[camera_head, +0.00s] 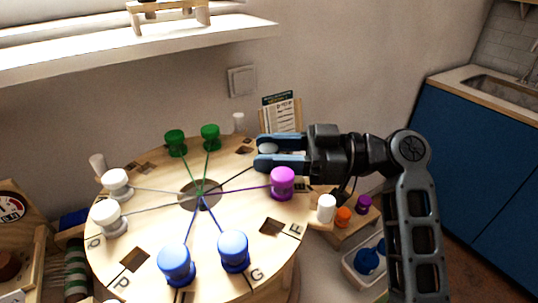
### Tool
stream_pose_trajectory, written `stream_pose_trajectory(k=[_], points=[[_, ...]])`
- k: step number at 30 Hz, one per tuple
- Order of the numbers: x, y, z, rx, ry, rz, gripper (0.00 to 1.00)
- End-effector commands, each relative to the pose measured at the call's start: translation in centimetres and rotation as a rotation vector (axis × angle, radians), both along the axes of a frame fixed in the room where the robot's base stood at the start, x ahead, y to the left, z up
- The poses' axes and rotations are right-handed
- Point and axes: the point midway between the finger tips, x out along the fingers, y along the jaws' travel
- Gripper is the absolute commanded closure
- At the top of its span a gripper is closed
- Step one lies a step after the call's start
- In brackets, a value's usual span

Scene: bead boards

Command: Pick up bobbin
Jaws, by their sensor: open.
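A round wooden braiding board (150,240) holds several bobbins on threads that meet at its dark centre. My gripper (262,152) is open over the board's far right edge, its blue fingers pointing left. A pale grey bobbin top (268,148) shows between the fingers; the rest is hidden, and I cannot tell whether they touch it. A dark thread runs from the centre towards it. Also on the board are a purple bobbin (283,184) just below my gripper, green bobbins (210,137) (176,143), white bobbins (116,184) (109,218) and blue bobbins (233,251) (176,265).
A small wooden stand (345,238) at the right holds a white bobbin (326,208), an orange one (344,217) and a purple one (364,204). A tray (352,277) below holds blue bobbins. A card (282,112) stands behind my gripper. A shelf (140,48) runs along the wall.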

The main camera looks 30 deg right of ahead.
Motion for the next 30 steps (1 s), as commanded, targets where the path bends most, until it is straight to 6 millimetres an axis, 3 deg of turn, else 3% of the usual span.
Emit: stream_pose_trajectory(k=[10,24,30], points=[[0.47,0.64,-0.06,-0.001,0.001,-0.002,0.53],[0.44,0.62,-0.11,-0.001,0.002,-0.001,0.98],[0.45,0.61,-0.07,-0.002,0.003,-0.001,1.00]])
